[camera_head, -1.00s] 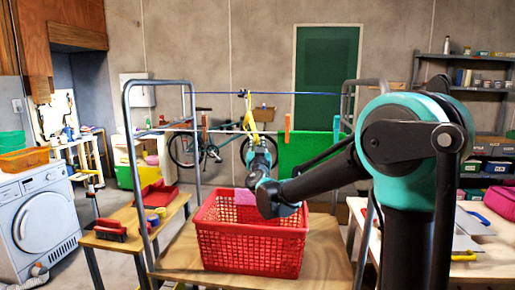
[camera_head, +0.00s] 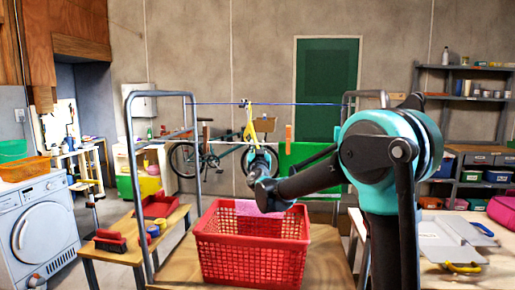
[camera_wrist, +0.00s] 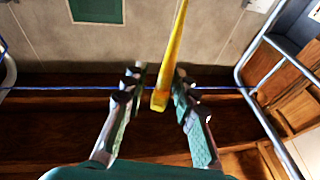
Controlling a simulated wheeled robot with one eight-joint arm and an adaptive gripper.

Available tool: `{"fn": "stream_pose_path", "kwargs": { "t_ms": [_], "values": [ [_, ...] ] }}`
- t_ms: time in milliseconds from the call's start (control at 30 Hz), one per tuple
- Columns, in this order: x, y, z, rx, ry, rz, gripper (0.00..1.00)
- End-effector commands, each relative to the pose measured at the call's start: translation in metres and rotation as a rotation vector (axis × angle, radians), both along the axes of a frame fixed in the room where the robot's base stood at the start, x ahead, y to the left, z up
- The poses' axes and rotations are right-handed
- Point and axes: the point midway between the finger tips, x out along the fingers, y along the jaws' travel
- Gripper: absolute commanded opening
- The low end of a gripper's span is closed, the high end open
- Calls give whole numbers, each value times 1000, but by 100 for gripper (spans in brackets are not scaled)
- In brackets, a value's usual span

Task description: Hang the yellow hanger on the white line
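The yellow hanger (camera_head: 249,125) stands upright at the rack, its hook top level with a thin blue line (camera_head: 300,104); whether the hook bears on the line cannot be told. My gripper (camera_head: 259,158) is just below the hanger in the head view. In the wrist view my gripper (camera_wrist: 158,88) has its two fingers apart, with the yellow hanger (camera_wrist: 171,60) between them, closer to the right finger. A gap shows on the left side. The blue line (camera_wrist: 50,88) crosses behind the fingers.
A red basket (camera_head: 250,268) with a pink cloth (camera_head: 262,208) stands on the wooden table below my arm. A grey metal frame (camera_head: 130,140) rises around it. A green cloth (camera_head: 302,160) and an orange peg (camera_head: 289,138) are right of the hanger.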

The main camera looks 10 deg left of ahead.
Motion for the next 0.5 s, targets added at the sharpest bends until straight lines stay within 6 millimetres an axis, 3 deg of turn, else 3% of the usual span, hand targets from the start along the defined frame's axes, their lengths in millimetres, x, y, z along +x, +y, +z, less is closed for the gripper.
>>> {"fn": "stream_pose_path", "kwargs": {
  "t_ms": [67,267,500],
  "values": [
    [0,0,0,0,0,0,25],
    [0,0,0,0,0,0,0],
    [0,0,1,0,0,0,0]
  ]
}}
